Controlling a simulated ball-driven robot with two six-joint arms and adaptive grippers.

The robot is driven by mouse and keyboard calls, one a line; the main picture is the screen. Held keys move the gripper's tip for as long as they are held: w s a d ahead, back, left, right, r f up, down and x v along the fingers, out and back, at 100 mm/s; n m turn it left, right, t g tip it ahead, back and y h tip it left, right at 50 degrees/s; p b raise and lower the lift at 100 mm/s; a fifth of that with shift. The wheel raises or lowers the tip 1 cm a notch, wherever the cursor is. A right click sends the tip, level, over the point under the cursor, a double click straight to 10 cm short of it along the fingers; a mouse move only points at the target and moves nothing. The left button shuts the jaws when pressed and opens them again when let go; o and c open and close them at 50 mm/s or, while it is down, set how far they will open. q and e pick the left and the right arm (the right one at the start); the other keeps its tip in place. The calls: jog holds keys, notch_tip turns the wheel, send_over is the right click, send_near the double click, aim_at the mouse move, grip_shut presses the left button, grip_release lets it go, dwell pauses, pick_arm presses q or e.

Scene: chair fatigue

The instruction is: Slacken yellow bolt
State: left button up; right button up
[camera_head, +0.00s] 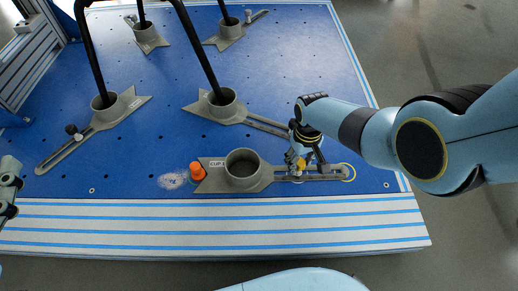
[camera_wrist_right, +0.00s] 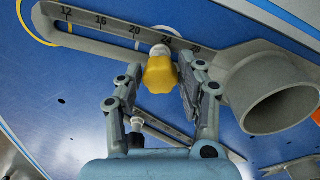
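The yellow bolt (camera_head: 301,164) stands on the slotted arm of the front grey cup clamp (camera_head: 215,178). In the right wrist view the yellow bolt (camera_wrist_right: 160,75) has a faceted yellow head on a pale stem, near the 24 mark of the scale (camera_wrist_right: 100,24). My right gripper (camera_head: 304,158) points down over the bolt. In the right wrist view its fingers (camera_wrist_right: 158,84) stand apart on either side of the head, with a visible gap on the left and the right finger close to it. My left gripper (camera_head: 9,186) shows only partly at the left edge; its fingers are unclear.
An orange knob (camera_head: 197,172) stands at the left end of the front clamp. Other grey clamps (camera_head: 232,107) hold black chair legs (camera_head: 197,50) on the blue table (camera_head: 150,140). The striped front edge (camera_head: 220,228) is bare.

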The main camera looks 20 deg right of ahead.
grip_shut()
jog(key=n, duration=0.4)
jog(key=n, duration=0.4)
jog(key=n, duration=0.4)
dwell(0.4)
jog(key=shift+n, duration=0.3)
